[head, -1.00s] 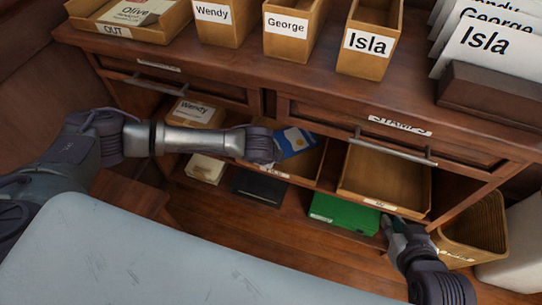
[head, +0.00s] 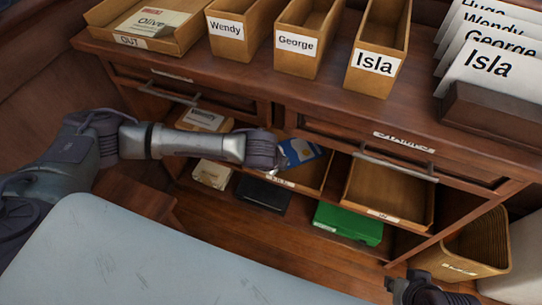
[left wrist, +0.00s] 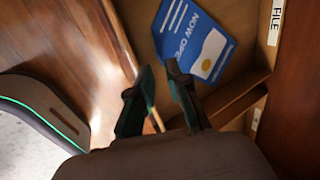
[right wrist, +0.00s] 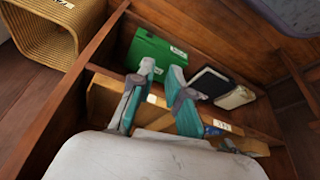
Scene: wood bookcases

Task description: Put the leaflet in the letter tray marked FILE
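The leaflet (head: 302,152) is blue and white with a yellow disc. It lies in the middle wooden tray (head: 313,185) under the desk, partly hidden by my left gripper in the head view. In the left wrist view the leaflet (left wrist: 198,42) lies on the tray floor (left wrist: 250,65), near the white FILE label (left wrist: 277,22). My left gripper (left wrist: 156,68) is open and empty, its fingertips close to the leaflet's near edge. My right gripper (right wrist: 160,70) is open and empty, in front of the shelves; it shows at the bottom right in the head view (head: 393,285).
An empty wooden tray (head: 392,195) stands right of the FILE tray. Below are a green box (head: 348,223), a black folder (head: 263,195) and a wicker bin (head: 478,245). Drawers (head: 400,150) overhang the trays. Name boxes and an OUT tray (head: 130,40) stand on top.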

